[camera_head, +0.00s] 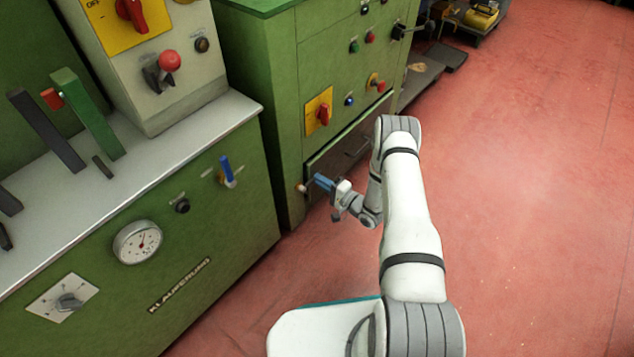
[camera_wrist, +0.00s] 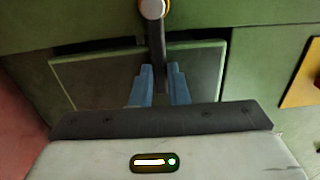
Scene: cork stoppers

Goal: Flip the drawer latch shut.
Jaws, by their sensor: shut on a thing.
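The drawer (camera_head: 352,142) has a dark front low in the green cabinet. The latch shows as a small round pivot (camera_head: 301,188) at the drawer's left end. In the wrist view, the latch (camera_wrist: 157,42) is a dark lever hanging from a pale round pivot at the top. It reaches down in front of the drawer (camera_wrist: 85,80). My gripper (camera_head: 318,182) is at the latch, with blue fingers pointing at it. In the wrist view, my gripper (camera_wrist: 161,82) has a finger on each side of the lever's lower part and is shut on it. The lever's tip is hidden.
The grey-topped green console (camera_head: 205,205) stands left of my gripper, with a blue-handled lever (camera_head: 227,172) on its front. A red rotary switch on a yellow plate (camera_head: 319,111) sits above the drawer. The red floor (camera_head: 530,190) is clear at right.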

